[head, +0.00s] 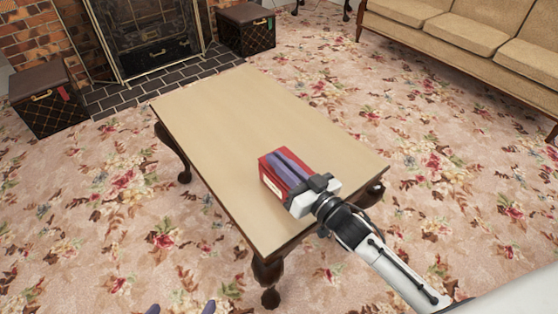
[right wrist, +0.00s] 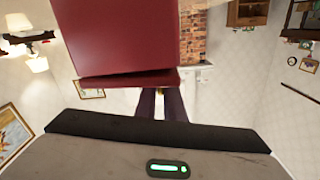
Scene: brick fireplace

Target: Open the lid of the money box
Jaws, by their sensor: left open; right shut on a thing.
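The money box (head: 272,178) is a small red box with a pale label on its side, near the right end of the wooden table (head: 215,120). My right gripper (head: 282,160) lies over its top, the purple fingers along it. In the right wrist view a large dark red panel (right wrist: 130,35) and a thinner red slab (right wrist: 130,79) meet at a narrow angle. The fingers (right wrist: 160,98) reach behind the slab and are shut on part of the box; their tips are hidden. My left gripper (head: 181,307) is open and empty, below the table's near side, only its fingertips showing.
The rest of the tabletop is bare. A beige sofa (head: 460,40) stands at the upper right. A brick fireplace (head: 150,35) and two dark boxes, one left (head: 45,105) and one right (head: 245,32), are at the back. Floral carpet surrounds the table.

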